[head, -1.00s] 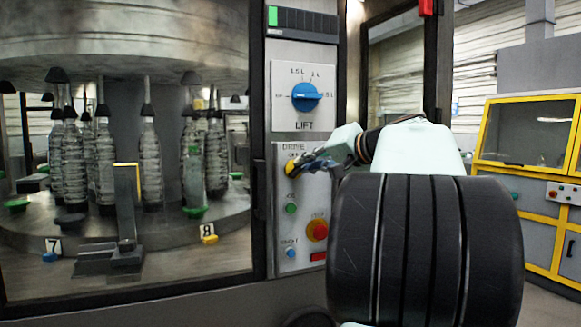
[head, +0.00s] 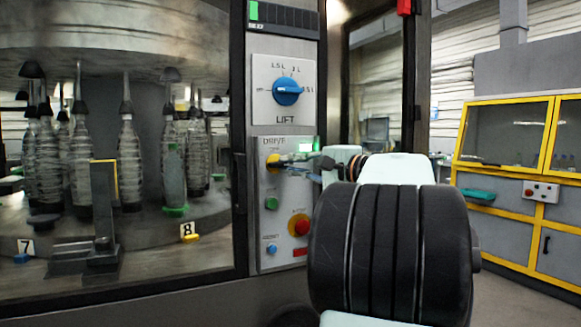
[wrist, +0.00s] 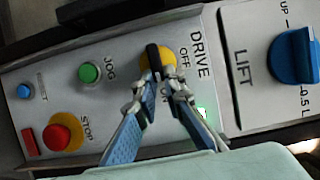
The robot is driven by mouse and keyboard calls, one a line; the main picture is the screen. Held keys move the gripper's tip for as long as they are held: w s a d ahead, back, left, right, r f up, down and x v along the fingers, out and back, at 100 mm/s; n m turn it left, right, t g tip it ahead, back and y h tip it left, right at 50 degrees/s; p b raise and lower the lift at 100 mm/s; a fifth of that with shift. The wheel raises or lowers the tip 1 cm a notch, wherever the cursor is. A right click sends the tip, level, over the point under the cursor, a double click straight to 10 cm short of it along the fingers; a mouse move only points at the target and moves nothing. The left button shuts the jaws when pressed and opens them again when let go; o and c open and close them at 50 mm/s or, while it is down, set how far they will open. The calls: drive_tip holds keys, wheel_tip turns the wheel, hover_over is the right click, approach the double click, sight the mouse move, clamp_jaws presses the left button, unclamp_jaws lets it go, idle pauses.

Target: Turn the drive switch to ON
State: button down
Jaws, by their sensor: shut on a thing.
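The drive switch (wrist: 146,59) is a yellow round knob with a black handle on the grey panel, beside the labels DRIVE, OFF and ON. My gripper (wrist: 163,82) is shut on the black handle, with one blue finger on each side. In the wrist view the handle lies along the line from the knob towards the ON label, roughly level on the panel; its lower end is hidden between the fingers. A small green lamp (wrist: 203,113) glows beside my fingers.
The blue LIFT knob (head: 288,91) is above the drive panel. A green JOG button (head: 271,203), a red STOP button (head: 299,225) and a small blue button (head: 271,249) are below the switch. Glass with bottles behind it is at the left.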

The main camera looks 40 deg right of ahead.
idle(0.4)
drive_tip(key=c, duration=2)
unclamp_jaws()
drive_tip(key=s, duration=0.4)
drive_tip(key=s+d, duration=0.1)
drive_tip(key=s, duration=0.3)
drive_tip(key=s+d, duration=0.1)
drive_tip(key=s, duration=0.2)
drive_tip(key=shift+s+f, duration=0.1)
drive_tip(key=shift+s, duration=0.3)
